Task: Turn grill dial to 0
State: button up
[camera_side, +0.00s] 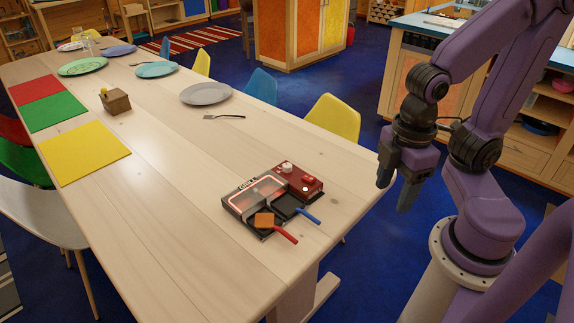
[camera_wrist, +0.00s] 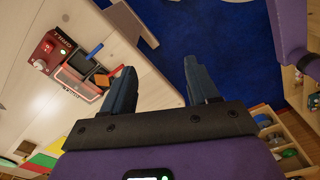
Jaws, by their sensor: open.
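The grill (camera_side: 238,203) is a small tabletop unit with a glowing red-lit window and a dark red control box (camera_side: 302,187) at its back right. A white round dial (camera_side: 287,167) stands on the box, beside a red switch (camera_side: 308,181). Two small pans sit at the grill's front, one with a red handle and one with a blue handle (camera_side: 309,216). My gripper (camera_side: 396,186) is open and empty, off the table's right edge and apart from the grill. In the wrist view the grill's dial (camera_wrist: 39,65) shows at upper left; its exact setting is too small to read.
The long wooden table (camera_side: 190,240) is clear around the grill. A fork (camera_side: 224,117), a grey plate (camera_side: 206,93) and a yellow mat (camera_side: 84,152) lie farther back. A yellow chair (camera_side: 334,118) stands at the table's right side.

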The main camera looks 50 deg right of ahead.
jog(key=w+a+m, duration=0.3)
jog(key=w+m, duration=0.2)
jog(key=w, duration=0.6)
jog(key=m, duration=1.5)
send_over(288, 165)
notch_tip(288, 165, down, 8)
notch_tip(288, 165, down, 17)
jog(key=shift+r, duration=0.15)
jog(key=shift+c, duration=0.3)
jog(key=c, duration=1)
